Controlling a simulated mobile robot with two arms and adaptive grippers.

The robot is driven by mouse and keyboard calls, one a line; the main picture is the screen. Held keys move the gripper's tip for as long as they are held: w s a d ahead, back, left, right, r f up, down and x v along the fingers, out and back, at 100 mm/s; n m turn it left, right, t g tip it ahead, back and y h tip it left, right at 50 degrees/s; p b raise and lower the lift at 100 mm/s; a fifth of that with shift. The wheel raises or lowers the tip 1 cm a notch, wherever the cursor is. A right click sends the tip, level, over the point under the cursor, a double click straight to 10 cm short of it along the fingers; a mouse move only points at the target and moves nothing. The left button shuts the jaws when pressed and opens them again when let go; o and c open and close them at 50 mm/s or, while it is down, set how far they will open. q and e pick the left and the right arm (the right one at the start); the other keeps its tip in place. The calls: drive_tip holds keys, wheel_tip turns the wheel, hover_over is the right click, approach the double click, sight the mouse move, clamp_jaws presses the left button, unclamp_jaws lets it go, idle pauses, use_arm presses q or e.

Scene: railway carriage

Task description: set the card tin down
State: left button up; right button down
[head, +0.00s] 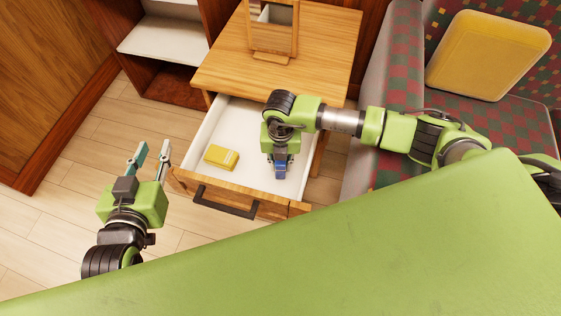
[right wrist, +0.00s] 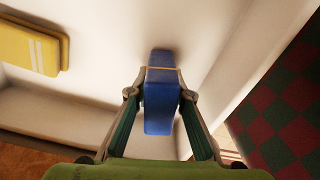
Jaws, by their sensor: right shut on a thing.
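The blue card tin (head: 281,170) is between the fingers of my right gripper (head: 281,163), inside the open drawer (head: 246,112) near its right side. In the right wrist view the blue tin (right wrist: 161,103) stands narrow side up, with both fingers closed on its sides. A shadow falls on the white drawer floor beside it; I cannot tell whether the tin touches the floor. My left gripper (head: 150,160) is open and empty, to the left of the drawer and outside it.
A yellow box (head: 221,158) with pale stripes lies in the left part of the drawer. Bare drawer floor lies between it and the tin. A wooden stand (head: 272,30) is on the table top (head: 323,60). A seat with a yellow cushion (head: 488,55) is at the right.

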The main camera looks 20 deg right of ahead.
use_arm(q)
drive_tip(key=shift+w+d+r+t, duration=0.1)
drive_tip(key=shift+w+r+t, duration=0.1)
drive_tip(key=shift+r, duration=0.15)
drive_tip(key=shift+w+d+r+t, duration=0.1)
drive_tip(key=shift+r+t, duration=0.1)
drive_tip(key=shift+r, duration=0.15)
use_arm(e)
drive_tip(key=shift+f, duration=0.25)
idle(0.5)
drive_tip(key=c, duration=1.7)
unclamp_jaws()
use_arm(q)
drive_tip(key=shift+r, duration=0.1)
use_arm(e)
wheel_tip(320, 180, up, 12)
drive_tip(key=shift+r, duration=0.1)
clamp_jaws()
